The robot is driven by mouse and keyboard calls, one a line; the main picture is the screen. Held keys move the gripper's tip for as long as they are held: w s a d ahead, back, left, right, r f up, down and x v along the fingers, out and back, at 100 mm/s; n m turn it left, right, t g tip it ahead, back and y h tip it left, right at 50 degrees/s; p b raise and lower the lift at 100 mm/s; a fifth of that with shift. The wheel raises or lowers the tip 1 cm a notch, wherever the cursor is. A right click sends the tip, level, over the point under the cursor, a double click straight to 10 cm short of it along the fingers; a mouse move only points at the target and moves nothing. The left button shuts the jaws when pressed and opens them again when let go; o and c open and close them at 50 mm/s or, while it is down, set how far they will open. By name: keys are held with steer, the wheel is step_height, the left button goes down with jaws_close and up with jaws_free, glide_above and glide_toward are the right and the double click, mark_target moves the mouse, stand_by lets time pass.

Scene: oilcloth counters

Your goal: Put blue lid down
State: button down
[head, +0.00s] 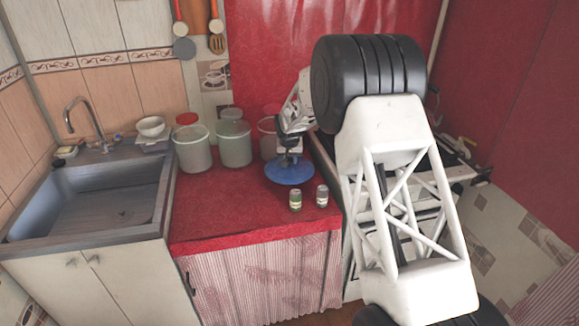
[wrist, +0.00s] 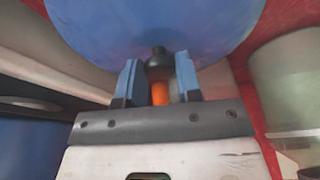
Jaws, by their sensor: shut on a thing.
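The blue lid (head: 289,172) is a round disc above the red counter, near its right side, in the head view. My gripper (head: 288,157) is directly over it and shut on its knob. In the wrist view the lid (wrist: 155,25) fills the top of the picture, and its dark knob (wrist: 158,62) sits between the two fingertips (wrist: 158,80). I cannot tell whether the lid touches the counter.
The red counter (head: 215,215) has free room at its front left. Several glass jars (head: 193,150) stand along its back. Two small jars (head: 295,201) (head: 322,196) stand in front of the lid. A sink (head: 95,200) is at the left and a stove at the right.

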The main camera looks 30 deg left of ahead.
mark_target(289, 166)
steer(key=shift+f, duration=1.7)
steer(key=shift+f, duration=0.15)
steer(key=c, duration=0.8)
jaws_free()
steer(key=shift+v, duration=6.1)
steer(key=shift+w, duration=0.1)
